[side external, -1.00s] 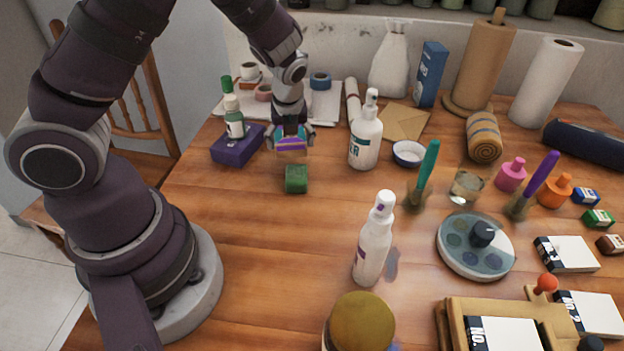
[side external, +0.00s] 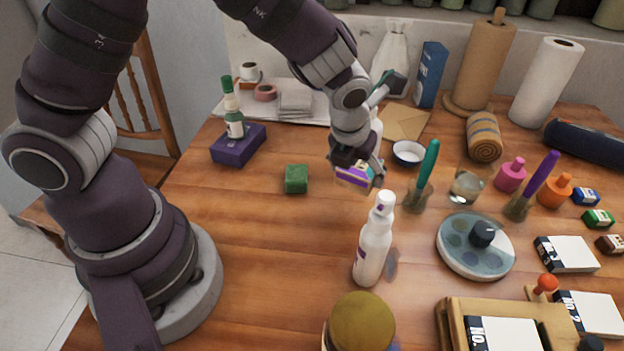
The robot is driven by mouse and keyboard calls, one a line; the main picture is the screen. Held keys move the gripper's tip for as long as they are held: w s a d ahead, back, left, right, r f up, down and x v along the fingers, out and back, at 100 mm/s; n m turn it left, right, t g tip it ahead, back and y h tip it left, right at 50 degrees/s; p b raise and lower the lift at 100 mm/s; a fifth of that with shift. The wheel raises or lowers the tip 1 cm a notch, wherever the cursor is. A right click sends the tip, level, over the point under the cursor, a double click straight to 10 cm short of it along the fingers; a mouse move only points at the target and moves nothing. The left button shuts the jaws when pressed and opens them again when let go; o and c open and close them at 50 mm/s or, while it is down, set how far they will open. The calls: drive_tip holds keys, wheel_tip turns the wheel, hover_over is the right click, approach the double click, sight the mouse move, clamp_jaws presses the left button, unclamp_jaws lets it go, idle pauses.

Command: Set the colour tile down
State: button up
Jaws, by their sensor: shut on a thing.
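My gripper (side external: 358,174) is shut on the colour tile (side external: 353,177), a small block with purple, yellow and pale bands. It holds the tile above the wooden table (side external: 250,245), behind the white spray bottle with a purple nozzle (side external: 373,245). The fingers hide part of the tile. A green block (side external: 296,179) sits on the table to the left of my gripper, apart from it.
A purple box (side external: 238,145) and a green-capped bottle (side external: 233,115) stand at left. A white bowl (side external: 408,153), a teal-handled brush (side external: 427,170), a glass (side external: 466,187) and a round palette (side external: 461,262) are at right. The table's front left is clear.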

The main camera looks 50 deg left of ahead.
sight(353, 206)
wheel_tip(353, 206, down, 6)
drive_tip(key=shift+f, duration=0.1)
drive_tip(key=shift+f, duration=0.1)
drive_tip(key=o, duration=1.2)
drive_tip(key=shift+c, duration=0.2)
